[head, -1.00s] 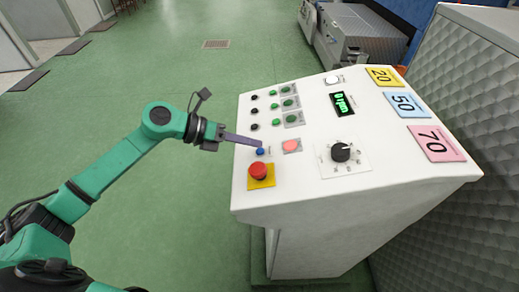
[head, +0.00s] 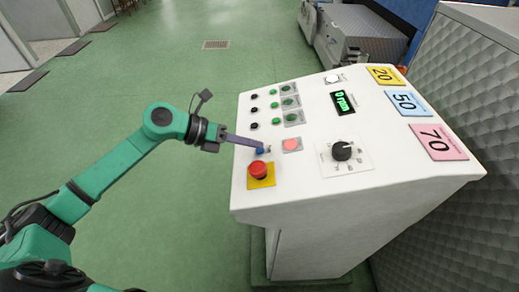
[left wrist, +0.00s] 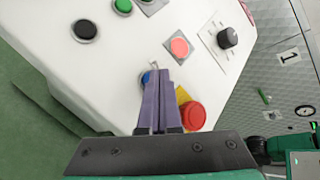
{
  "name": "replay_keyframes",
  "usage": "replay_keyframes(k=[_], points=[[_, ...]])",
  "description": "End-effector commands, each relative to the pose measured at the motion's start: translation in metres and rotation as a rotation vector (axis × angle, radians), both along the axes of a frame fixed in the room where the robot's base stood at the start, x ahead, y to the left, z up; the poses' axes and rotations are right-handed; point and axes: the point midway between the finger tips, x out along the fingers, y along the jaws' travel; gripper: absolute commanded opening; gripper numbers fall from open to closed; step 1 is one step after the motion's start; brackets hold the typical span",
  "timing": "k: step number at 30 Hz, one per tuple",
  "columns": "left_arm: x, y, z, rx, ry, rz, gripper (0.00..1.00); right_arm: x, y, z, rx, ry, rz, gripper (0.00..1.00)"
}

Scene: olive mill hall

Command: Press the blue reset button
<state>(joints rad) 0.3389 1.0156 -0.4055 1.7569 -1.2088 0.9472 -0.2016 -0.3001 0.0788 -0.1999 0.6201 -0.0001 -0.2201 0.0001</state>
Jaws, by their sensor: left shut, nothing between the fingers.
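The blue button (head: 260,150) sits on the white sloping control panel (head: 300,185), just above the red mushroom button. My left gripper (head: 266,148) is shut and empty, with its fingertips at the blue button and partly over it. In the left wrist view the fingers (left wrist: 154,68) cover most of the blue button (left wrist: 146,78), and only its left edge shows. I cannot tell whether the fingertips touch it or whether it is pushed in. My right gripper is not in view.
A red mushroom button (head: 259,169) on a yellow plate is close below the fingers. A pale red lit button (head: 292,144) is to the right, with a black dial (head: 341,151) beyond. Green and black buttons lie above. Open green floor (head: 180,75) surrounds the panel's left side.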

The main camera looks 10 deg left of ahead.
Motion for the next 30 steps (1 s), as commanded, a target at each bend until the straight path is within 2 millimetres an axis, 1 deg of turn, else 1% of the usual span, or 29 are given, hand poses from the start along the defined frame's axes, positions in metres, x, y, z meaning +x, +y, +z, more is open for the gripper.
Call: replay_keyframes(k=[30], points=[[0.0003,-0.0023,-0.0077,0.0,0.001,-0.001,0.0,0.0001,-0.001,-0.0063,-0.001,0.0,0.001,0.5]])
